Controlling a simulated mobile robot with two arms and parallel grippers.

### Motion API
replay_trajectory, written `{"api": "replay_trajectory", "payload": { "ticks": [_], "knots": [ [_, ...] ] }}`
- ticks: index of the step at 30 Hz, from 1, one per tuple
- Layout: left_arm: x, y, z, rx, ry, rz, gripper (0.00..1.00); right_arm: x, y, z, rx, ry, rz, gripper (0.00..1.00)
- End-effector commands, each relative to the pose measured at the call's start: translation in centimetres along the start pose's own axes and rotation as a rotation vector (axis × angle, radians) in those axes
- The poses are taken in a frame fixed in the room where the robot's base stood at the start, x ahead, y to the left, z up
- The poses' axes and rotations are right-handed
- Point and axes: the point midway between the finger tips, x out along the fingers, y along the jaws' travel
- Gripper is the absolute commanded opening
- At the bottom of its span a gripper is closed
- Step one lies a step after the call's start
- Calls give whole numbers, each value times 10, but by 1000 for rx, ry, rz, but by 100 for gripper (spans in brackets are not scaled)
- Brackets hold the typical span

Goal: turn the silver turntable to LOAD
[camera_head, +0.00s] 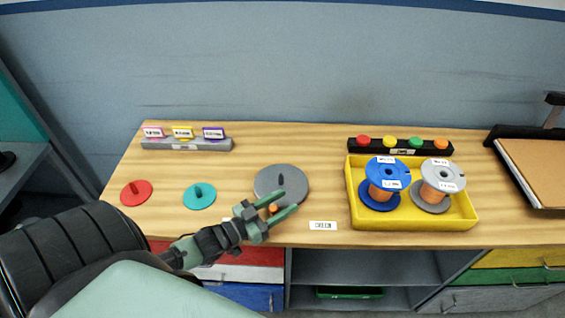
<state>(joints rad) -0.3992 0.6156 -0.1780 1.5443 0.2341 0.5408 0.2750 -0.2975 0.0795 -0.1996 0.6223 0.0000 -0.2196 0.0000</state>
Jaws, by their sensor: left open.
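The silver turntable (297,180) is a grey disc with a dark upright fin near its middle, lying on the wooden table left of the yellow tray. My left gripper (285,201) is open, with its two green fingers over the front part of the disc. Whether the fingers touch the disc or the fin cannot be told. A small orange spot shows between the fingers. A white label (323,226) lies at the table's front edge, right of the turntable; its text is too small to read. My right gripper is not in view.
A red disc (129,195) and a teal disc (207,202) lie to the left. A yellow tray (353,200) holds a blue spool (388,172) and a grey spool (442,175). Racks with coloured tags (183,132) and coloured knobs (390,141) stand behind. The table between them is clear.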

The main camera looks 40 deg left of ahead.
Motion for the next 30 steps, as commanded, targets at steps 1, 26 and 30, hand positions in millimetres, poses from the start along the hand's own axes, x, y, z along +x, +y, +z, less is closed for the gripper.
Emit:
{"api": "replay_trajectory", "payload": {
  "ticks": [1, 26, 30],
  "knots": [
    [-3, 0, 1, 0, -1, 0, 44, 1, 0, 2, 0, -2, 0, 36],
    [-78, 0, 0, 0, -1, 0, 44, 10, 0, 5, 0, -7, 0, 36],
    [-76, 4, 4, 13, -5, 6, 6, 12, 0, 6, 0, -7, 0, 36]
  ]
}}
